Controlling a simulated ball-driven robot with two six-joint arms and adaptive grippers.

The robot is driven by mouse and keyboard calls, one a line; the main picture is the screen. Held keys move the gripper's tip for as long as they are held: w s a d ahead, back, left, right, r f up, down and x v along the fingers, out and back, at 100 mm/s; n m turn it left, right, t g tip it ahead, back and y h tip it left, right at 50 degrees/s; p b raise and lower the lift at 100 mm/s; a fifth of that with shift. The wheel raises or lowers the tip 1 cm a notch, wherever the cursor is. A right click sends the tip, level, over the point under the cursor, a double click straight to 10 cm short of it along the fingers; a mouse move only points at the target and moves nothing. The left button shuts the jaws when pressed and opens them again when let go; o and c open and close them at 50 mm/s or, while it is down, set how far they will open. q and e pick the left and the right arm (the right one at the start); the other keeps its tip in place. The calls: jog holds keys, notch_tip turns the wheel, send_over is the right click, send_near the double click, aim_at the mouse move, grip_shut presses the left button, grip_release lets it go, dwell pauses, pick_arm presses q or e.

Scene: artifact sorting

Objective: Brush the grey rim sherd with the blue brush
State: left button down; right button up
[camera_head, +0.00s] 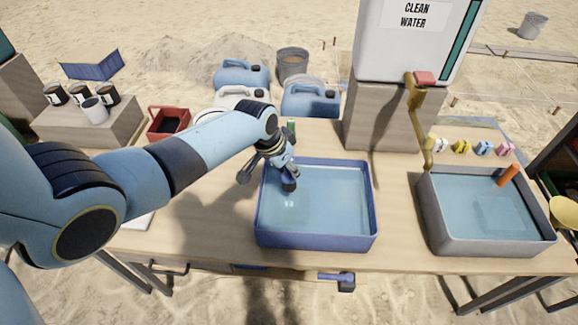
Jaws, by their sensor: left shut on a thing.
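My left gripper (284,168) reaches in from the left over the left part of the blue basin (318,243), which holds water. It is shut on a small dark blue-grey thing (289,184) that points down at the water. I cannot tell for sure whether this is the blue brush or the grey rim sherd, as the fingers cover much of it. I cannot make out any other grey rim sherd. My right gripper is not in view.
A grey basin (490,246) with water and an orange-handled thing (507,175) stands at the right. A brass tap (415,105) hangs from the water tank (412,40). Blue jugs (310,101) and a red box (168,124) stand behind. Bare table lies between the basins.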

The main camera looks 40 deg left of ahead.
pick_arm(q)
jog(key=shift+w+a+f+b, duration=0.1)
jog(key=shift+w+f+b, duration=0.1)
jog(key=shift+f+b, duration=0.9)
jog(key=shift+w+a+f+b, duration=0.1)
jog(key=shift+w+f+b, duration=0.05)
jog(key=shift+f+b, duration=0.95)
jog(key=shift+w+a+f+b, duration=0.1)
jog(key=shift+w+f+b, duration=0.1)
jog(key=shift+f+b, duration=0.85)
jog(key=shift+f+b, duration=0.35)
jog(key=shift+f, duration=0.65)
